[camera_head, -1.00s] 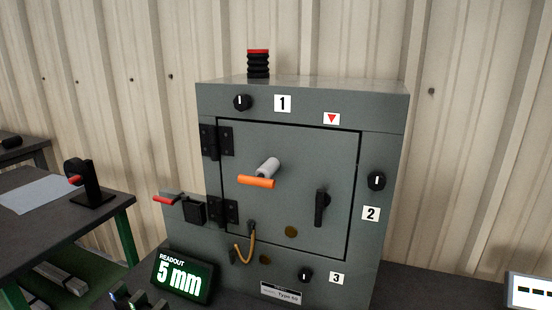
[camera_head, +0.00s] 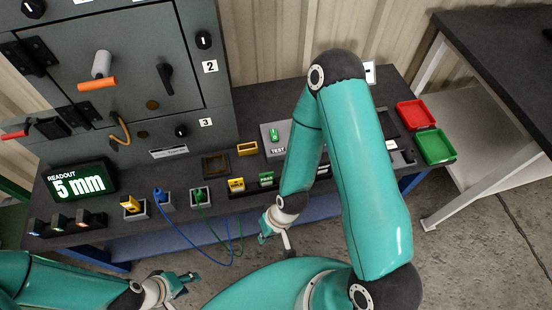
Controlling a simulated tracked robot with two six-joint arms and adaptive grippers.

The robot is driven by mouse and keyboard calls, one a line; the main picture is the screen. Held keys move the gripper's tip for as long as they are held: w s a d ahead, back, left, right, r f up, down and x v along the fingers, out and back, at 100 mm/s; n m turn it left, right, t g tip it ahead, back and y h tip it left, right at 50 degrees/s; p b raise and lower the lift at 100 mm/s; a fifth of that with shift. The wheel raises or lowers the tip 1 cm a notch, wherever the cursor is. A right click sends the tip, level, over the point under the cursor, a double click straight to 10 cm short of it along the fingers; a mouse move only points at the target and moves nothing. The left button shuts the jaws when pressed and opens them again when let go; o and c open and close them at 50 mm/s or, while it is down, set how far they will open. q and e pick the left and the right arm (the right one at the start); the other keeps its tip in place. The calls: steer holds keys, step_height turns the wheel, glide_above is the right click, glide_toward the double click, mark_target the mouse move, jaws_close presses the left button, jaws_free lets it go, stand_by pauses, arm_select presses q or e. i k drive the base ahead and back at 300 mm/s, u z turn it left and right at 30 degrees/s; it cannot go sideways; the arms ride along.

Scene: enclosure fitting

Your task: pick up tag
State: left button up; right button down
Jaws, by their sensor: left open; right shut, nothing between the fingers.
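I cannot tell for certain which item is the tag. A small yellow piece (camera_head: 236,185) and a small green piece (camera_head: 266,179) with markings too small to read stand in a black rack on the bench. My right gripper (camera_head: 276,241) is shut and empty, in front of the bench edge and below the rack in the picture. My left gripper (camera_head: 184,282) is open and empty at the lower left, also in front of the bench. My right arm hides part of the rack and bench.
The grey enclosure (camera_head: 110,70) with its door shut stands at the back left. A readout (camera_head: 78,184) shows 5 mm. Blue (camera_head: 160,197) and green (camera_head: 201,194) plugs trail cables over the front edge. Red (camera_head: 416,114) and green (camera_head: 435,146) trays sit at the right end.

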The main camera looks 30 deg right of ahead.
mark_target(266, 179)
steer(key=k, duration=1.05)
steer(key=z, duration=0.45)
steer(key=i, duration=0.55)
steer(key=z, duration=0.2)
